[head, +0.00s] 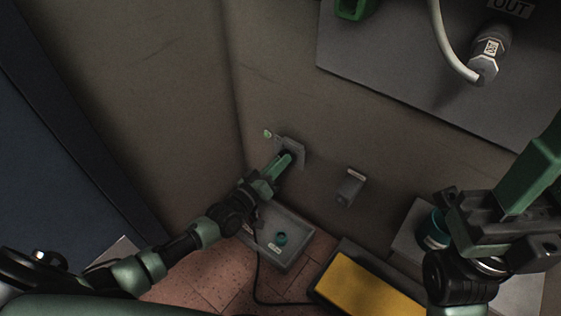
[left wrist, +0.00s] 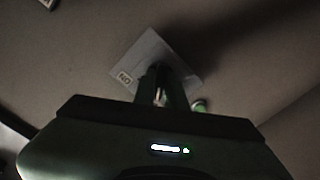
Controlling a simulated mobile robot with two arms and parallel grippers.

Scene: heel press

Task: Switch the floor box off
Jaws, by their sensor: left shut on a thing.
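A low grey box (head: 296,246) with a teal knob (head: 281,238) and a small label lies on the floor by the wall. I cannot tell if it is on or off. My left gripper (head: 287,157) is above and behind it, shut on a small part at a grey wall plate (head: 298,148). The held part is mostly hidden by the fingers. The left wrist view shows the gripper (left wrist: 160,80) in front of the labelled plate (left wrist: 132,55).
A yellow pedal (head: 365,289) in a dark frame lies right of the grey box, with a black cable (head: 257,280) between. A small labelled grey block (head: 348,187) is on the wall. A teal cylinder (head: 437,229) stands near my right arm. A small green knob (head: 267,134) is beside the plate.

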